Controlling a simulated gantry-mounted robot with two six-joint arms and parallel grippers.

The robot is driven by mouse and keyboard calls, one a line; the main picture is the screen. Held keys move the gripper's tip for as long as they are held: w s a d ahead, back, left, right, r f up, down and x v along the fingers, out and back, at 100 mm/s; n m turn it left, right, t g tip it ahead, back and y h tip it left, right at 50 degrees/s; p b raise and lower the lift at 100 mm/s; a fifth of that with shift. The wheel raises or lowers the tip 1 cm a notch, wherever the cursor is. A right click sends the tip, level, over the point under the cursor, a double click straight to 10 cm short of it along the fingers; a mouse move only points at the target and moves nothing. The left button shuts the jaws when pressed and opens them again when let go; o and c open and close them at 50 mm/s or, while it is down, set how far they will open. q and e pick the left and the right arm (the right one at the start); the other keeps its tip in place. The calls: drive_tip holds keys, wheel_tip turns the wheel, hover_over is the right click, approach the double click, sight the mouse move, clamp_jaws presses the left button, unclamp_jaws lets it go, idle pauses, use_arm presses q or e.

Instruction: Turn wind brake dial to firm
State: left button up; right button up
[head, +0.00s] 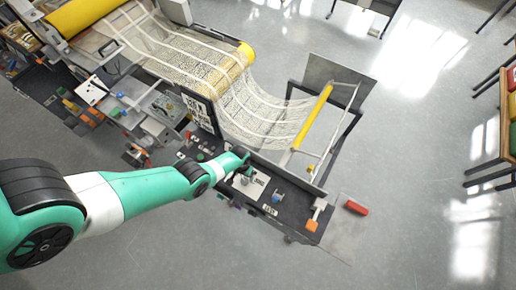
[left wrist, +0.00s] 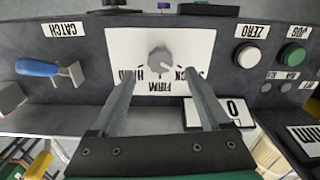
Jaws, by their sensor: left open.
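The wind brake dial (left wrist: 161,60) is a round grey knob on a white plate (left wrist: 195,42) on a dark panel in the left wrist view. The plate's labels appear upside down; FIRM reads below the knob, and labels at both sides are partly hidden by my fingers. I cannot tell exactly where the dial points. My left gripper (left wrist: 160,76) is open, its fingertips one on each side of the knob's lower part and seemingly apart from it. In the head view my left gripper (head: 243,168) is over the white plate (head: 248,184).
A blue-handled CATCH lever (left wrist: 45,69) is left of the plate. A white ZERO button (left wrist: 248,56) and a green JOG button (left wrist: 292,56) are to the right. In the head view mesh (head: 255,110) runs to a yellow roller (head: 312,118) beyond the panel.

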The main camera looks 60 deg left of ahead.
sight(244, 181)
use_arm(q)
wheel_tip(244, 181, down, 6)
drive_tip(key=b, duration=0.6)
drive_tip(key=shift+r, duration=0.1)
clamp_jaws()
